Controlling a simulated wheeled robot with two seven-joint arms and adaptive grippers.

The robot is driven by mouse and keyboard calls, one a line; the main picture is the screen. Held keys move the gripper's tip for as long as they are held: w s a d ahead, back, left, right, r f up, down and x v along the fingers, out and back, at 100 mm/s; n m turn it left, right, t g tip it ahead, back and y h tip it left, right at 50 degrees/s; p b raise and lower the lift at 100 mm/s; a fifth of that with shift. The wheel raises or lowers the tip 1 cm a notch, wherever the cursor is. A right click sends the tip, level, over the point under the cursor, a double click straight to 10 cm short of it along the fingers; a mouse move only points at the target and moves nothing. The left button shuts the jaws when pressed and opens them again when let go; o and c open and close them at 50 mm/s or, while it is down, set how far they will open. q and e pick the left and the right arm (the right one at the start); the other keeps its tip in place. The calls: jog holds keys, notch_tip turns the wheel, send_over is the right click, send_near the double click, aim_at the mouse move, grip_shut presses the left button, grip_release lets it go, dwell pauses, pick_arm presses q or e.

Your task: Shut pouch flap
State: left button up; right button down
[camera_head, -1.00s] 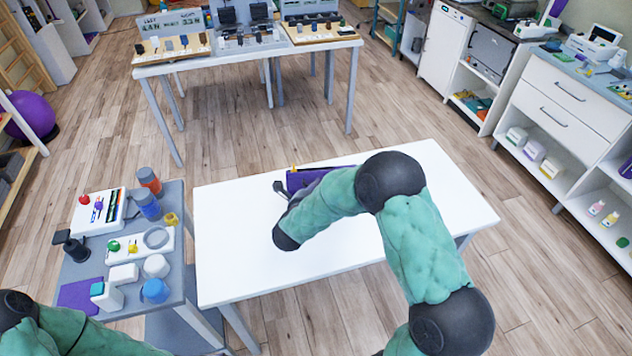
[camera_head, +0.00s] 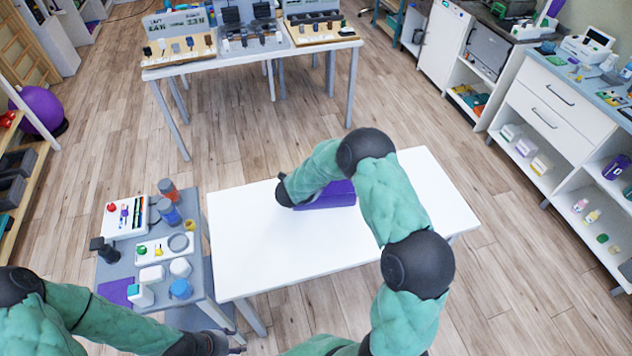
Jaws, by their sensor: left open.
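The purple pouch (camera_head: 335,198) lies on the white table (camera_head: 250,245), towards its far edge. My right arm reaches over the table, and its dark wrist end is at the pouch's left side. The arm covers part of the pouch. I cannot tell how its flap lies. The right gripper's fingers are hidden, so I cannot see whether they touch the pouch. My left gripper (camera_head: 236,349) is at the bottom edge of the view, open and empty, in front of the white table and away from the pouch.
A grey side table (camera_head: 125,270) stands left of the white table, holding bottles (camera_head: 168,213), white boxes and small items. A display table (camera_head: 250,62) stands behind, across open wooden floor. White cabinets (camera_head: 548,115) line the right. The white table's front and right are clear.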

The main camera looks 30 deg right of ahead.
jog(key=shift+w+d+r+n+g+y+p, duration=0.2)
jog(key=shift+w+g+y+p, duration=0.4)
jog(key=shift+p, duration=1.6)
jog(key=shift+w+d+r+n+g+y+p, duration=0.1)
jog(key=shift+w+d+n+g+y+p, duration=0.2)
jog(key=shift+g+p, duration=1.25)
jog(key=p, duration=0.2)
jog(key=shift+w+f+p, duration=0.2)
jog(key=shift+w+p, duration=0.1)
jog(key=shift+w, duration=0.05)
jog(key=shift+w+d+f+g+y, duration=0.15)
jog(key=shift+w+f+g+y, duration=0.05)
jog(key=shift+w+g+y, duration=0.2)
jog(key=shift+w+d+f+g+b, duration=0.2)
jog(key=shift+w+f+g+b, duration=0.1)
jog(key=shift+g+b, duration=0.3)
jog(key=b, duration=0.1)
jog(key=g+y+b, duration=0.1)
jog(key=shift+w+d+f+n+b, duration=0.1)
jog(key=shift+w+f+n+b, duration=0.2)
jog(key=shift+n+b, duration=0.1)
jog(key=shift+w+d+g+b, duration=0.1)
jog(key=shift+w+g+b, duration=0.1)
jog(key=shift+g+b, duration=0.75)
jog(key=shift+t+y+b, duration=0.3)
jog(key=shift+b, duration=0.15)
